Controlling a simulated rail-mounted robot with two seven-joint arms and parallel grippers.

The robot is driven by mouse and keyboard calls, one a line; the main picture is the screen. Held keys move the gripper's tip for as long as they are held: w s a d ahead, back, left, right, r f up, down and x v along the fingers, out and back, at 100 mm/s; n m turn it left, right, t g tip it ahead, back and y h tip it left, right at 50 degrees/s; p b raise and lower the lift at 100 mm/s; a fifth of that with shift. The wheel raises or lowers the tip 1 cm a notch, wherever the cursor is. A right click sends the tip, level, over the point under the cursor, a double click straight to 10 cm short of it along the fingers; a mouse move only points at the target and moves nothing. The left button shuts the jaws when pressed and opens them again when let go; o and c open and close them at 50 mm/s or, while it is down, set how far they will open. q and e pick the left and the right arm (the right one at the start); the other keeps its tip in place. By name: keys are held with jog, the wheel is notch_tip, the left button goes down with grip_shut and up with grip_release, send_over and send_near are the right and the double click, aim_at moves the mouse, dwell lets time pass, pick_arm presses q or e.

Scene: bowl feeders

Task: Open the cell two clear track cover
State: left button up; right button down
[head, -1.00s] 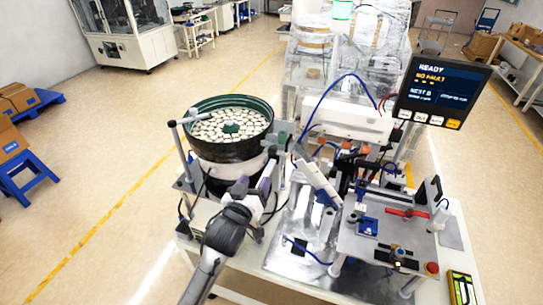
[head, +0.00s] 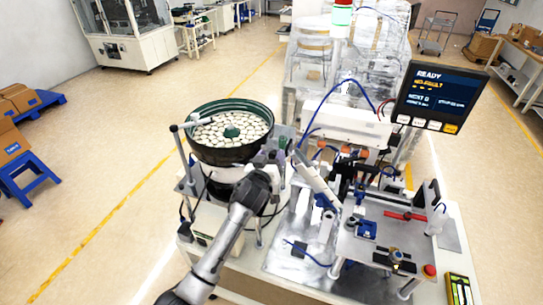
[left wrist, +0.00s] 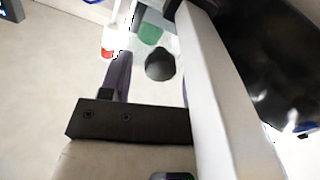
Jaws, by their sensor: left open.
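My left gripper (head: 273,158) is beside the right side of the feeder bowl (head: 193,152), low near the track area. In the left wrist view its jaws (left wrist: 155,70) are open, with one grey-purple finger clear and the other partly hidden by a long white bar (left wrist: 215,90). A dark round knob (left wrist: 160,64) shows between the fingers; I cannot tell whether they touch it. A green part (left wrist: 150,34) lies just beyond it. The clear track cover cannot be made out for certain; my gripper and arm hide part of that area. My right gripper is not in view.
The dark bowl wall (left wrist: 275,70) is close on the right in the left wrist view. A slanted white cylinder (head: 316,178) and a fixture plate (head: 360,245) stand to the right. The display (head: 440,97) reads READY, NO FAULT.

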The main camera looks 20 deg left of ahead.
pick_arm(q)
jog(key=shift+w, duration=0.2)
grip_shut()
dwell(0.6)
